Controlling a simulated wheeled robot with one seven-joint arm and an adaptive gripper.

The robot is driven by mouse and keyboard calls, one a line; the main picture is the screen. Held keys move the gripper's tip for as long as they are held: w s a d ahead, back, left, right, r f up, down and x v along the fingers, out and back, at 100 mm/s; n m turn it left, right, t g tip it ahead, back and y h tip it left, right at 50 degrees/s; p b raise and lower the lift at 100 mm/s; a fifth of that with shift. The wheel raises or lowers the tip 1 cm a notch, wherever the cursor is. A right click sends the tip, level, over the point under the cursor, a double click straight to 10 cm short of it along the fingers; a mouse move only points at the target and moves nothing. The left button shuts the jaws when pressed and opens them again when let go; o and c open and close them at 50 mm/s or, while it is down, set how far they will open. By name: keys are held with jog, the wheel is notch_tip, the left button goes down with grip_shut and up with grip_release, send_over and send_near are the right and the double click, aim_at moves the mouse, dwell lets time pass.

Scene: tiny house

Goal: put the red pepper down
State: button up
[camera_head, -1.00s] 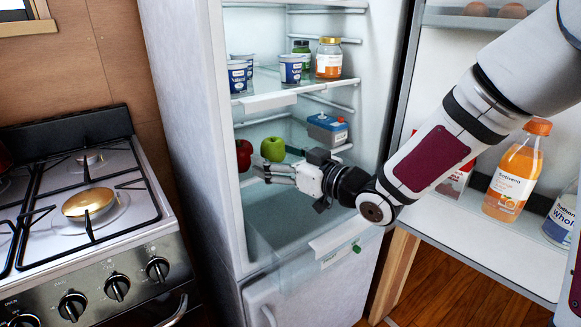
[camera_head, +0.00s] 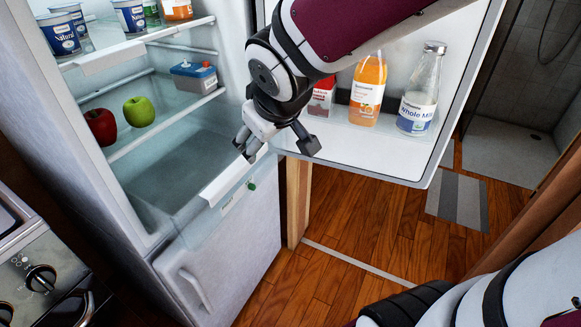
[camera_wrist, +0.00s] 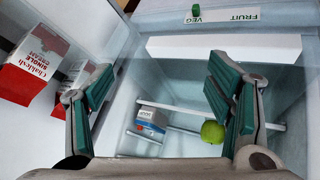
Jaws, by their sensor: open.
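My gripper (camera_head: 275,147) is open and points down in front of the open fridge, near the hinge side of its door. In the wrist view its two green-padded fingers (camera_wrist: 158,105) are wide apart with nothing between them. I see nothing that is clearly a red pepper. A round red fruit, apple-like, (camera_head: 101,126) sits at the left of the fridge's lower glass shelf (camera_head: 165,125), well apart from my gripper. A green apple (camera_head: 139,112) is beside it and also shows in the wrist view (camera_wrist: 212,134).
A blue-lidded box (camera_head: 194,80) is on the same shelf. The open door (camera_head: 330,160) holds a carton (camera_head: 322,97), a juice bottle (camera_head: 368,90) and a milk bottle (camera_head: 420,90). The clear drawer (camera_head: 180,170) looks empty. Wooden floor (camera_head: 370,235) is open below.

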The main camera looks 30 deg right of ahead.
jog(key=s+m+g+y, duration=0.1)
jog(key=s+m+g, duration=0.2)
jog(key=s, duration=2.4)
jog(key=g, duration=0.4)
jog(key=shift+r+m+y, duration=0.2)
jog(key=shift+m+y, duration=0.1)
notch_tip(320, 180, up, 24)
jog(key=t+p, duration=0.3)
jog(key=p, duration=1.9)
jog(key=shift+f+t, duration=0.15)
jog(key=shift+t, duration=0.15)
